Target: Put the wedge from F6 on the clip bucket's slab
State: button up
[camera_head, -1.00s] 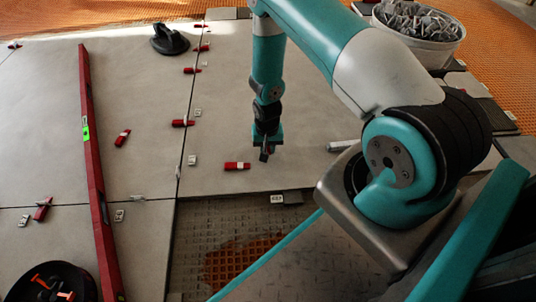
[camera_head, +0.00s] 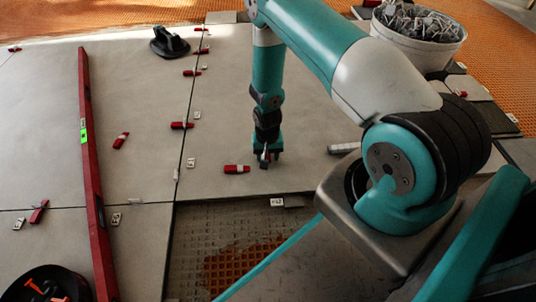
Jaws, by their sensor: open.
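My gripper (camera_head: 266,164) is open and points down just above the large pale slab, near its front edge. A small red patch shows at its fingers, but I cannot tell what it is. A red wedge with a pale band (camera_head: 237,169) lies on the slab just left of the gripper, apart from it. Other red wedges lie along the joint, among them one (camera_head: 182,125) further left and one (camera_head: 121,140) on the left slab. The clip bucket (camera_head: 420,50), white and full of grey clips, stands at the back right. A small red piece (camera_head: 460,93) lies near it.
A long red level (camera_head: 92,165) lies across the left slabs. A black suction lifter (camera_head: 169,42) stands at the back. A dark bucket (camera_head: 45,285) with orange-handled items is front left. A bare, ridged bed (camera_head: 225,235) lies in front. A grey bar (camera_head: 344,148) lies right of the gripper.

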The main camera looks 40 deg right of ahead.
jog(key=a+r+n+y+p, duration=0.1)
jog(key=a+r+n+p, duration=0.4)
jog(key=r, duration=1.3)
jog(key=a+r+y+p, duration=0.1)
jog(key=a+r+p, duration=0.4)
jog(key=r, duration=1.3)
jog(key=s+a+r+n+y+b, duration=0.1)
jog(key=s+a+r+n, duration=0.3)
jog(key=s+r, duration=0.4)
jog(key=s+a+r+n+y+b, duration=0.1)
jog(key=s+a+r+n, duration=0.4)
jog(key=s+a+r, duration=0.2)
jog(key=s+r, duration=0.2)
jog(key=s, duration=0.2)
jog(key=shift+s+r, duration=0.25)
jog(key=shift+s, duration=0.1)
